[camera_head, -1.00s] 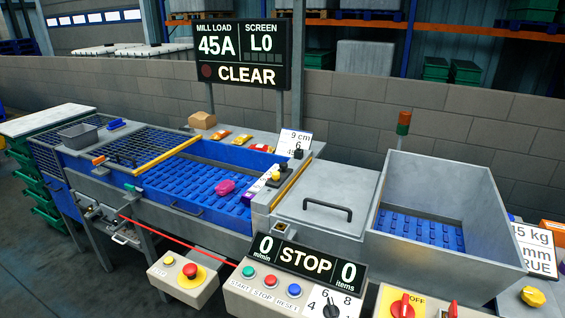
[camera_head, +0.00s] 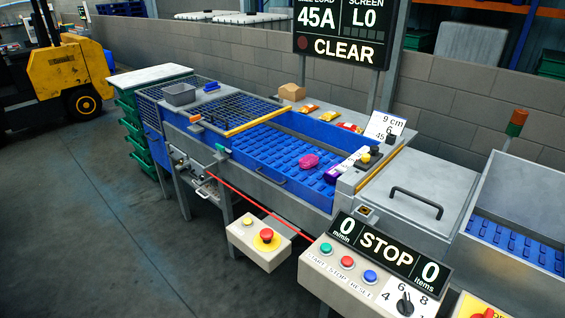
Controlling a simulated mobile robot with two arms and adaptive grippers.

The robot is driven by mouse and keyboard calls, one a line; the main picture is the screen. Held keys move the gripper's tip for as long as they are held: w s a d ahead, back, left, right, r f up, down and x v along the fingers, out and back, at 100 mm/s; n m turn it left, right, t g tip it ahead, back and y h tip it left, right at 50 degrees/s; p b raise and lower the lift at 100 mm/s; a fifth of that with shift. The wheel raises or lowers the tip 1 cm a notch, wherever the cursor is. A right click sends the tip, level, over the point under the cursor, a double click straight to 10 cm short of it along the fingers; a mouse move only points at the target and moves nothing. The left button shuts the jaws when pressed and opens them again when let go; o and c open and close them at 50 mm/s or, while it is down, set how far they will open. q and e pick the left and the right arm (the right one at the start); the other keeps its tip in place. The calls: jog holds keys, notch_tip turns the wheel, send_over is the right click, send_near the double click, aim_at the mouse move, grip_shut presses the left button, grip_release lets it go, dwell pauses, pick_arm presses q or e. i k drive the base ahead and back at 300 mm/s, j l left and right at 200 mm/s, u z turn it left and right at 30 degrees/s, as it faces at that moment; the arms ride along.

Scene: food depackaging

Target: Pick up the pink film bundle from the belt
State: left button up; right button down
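The pink film bundle (camera_head: 309,161) lies on the blue ribbed belt (camera_head: 262,150), towards its right end. A purple and white pack (camera_head: 345,165) lies to the right of the bundle, by the grey housing. Neither of my grippers shows in the head view, so nothing is seen touching the bundle.
A grey wall with a red line runs along the belt's front. A dark grid (camera_head: 229,113) covers the left end, with a yellow bar (camera_head: 262,121) beside it. The stop panel (camera_head: 384,243) and a control box (camera_head: 259,240) stand in front. A yellow forklift (camera_head: 75,65) is far left.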

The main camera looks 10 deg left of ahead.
aim_at(307, 161)
jog(key=z, duration=0.2)
jog(key=i+j+z, duration=0.1)
jog(key=j+z, duration=0.25)
jog(key=z, duration=0.15)
jog(key=j+z, duration=0.95)
jog(key=i+l, duration=0.05)
jog(key=l, duration=0.05)
